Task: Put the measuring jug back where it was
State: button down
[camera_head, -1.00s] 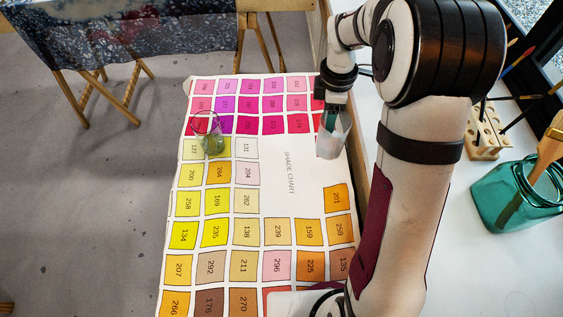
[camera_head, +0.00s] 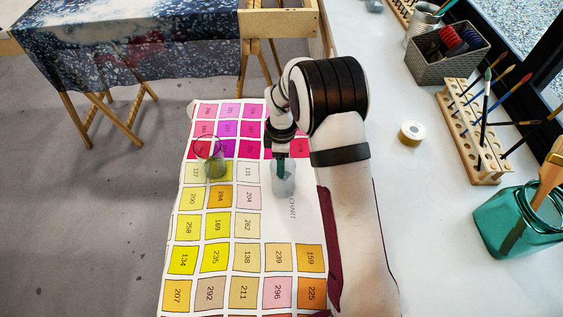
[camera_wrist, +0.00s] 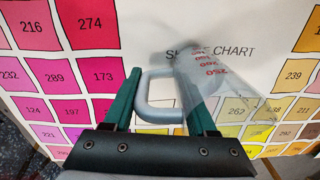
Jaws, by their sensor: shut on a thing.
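The measuring jug (camera_head: 285,181) is clear, with red markings that show in the wrist view (camera_wrist: 222,75). It has a grey handle (camera_wrist: 150,97). My gripper (camera_head: 279,162) is shut on the jug, with its green fingers on either side of the handle in the wrist view (camera_wrist: 162,88). The jug is over the white title area of the shade chart (camera_head: 305,235); I cannot tell whether its base touches the chart.
A clear glass (camera_head: 213,163) with greenish contents stands on the chart, left of the jug. A tape roll (camera_head: 412,133), a wooden brush rack (camera_head: 468,140), a grey basket (camera_head: 447,55) and a teal jar (camera_head: 520,222) stand on the right. The chart's lower colour squares are clear.

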jog(key=shift+f, duration=0.2)
jog(key=shift+c, duration=1)
grip_release()
notch_tip(320, 180, up, 12)
jog(key=shift+w+r, duration=0.1)
jog(key=shift+r, duration=0.05)
jog(key=s+d+r+m, duration=0.4)
jog(key=s+r+m, duration=0.4)
jog(key=s, duration=0.2)
jog(key=s+d+m+y, duration=0.1)
jog(key=s+m, duration=1.3)
jog(key=s, duration=0.7)
jog(key=shift+d+f+m+y, duration=0.15)
jog(key=shift+f+m+y, duration=0.15)
jog(key=shift+y, duration=0.1)
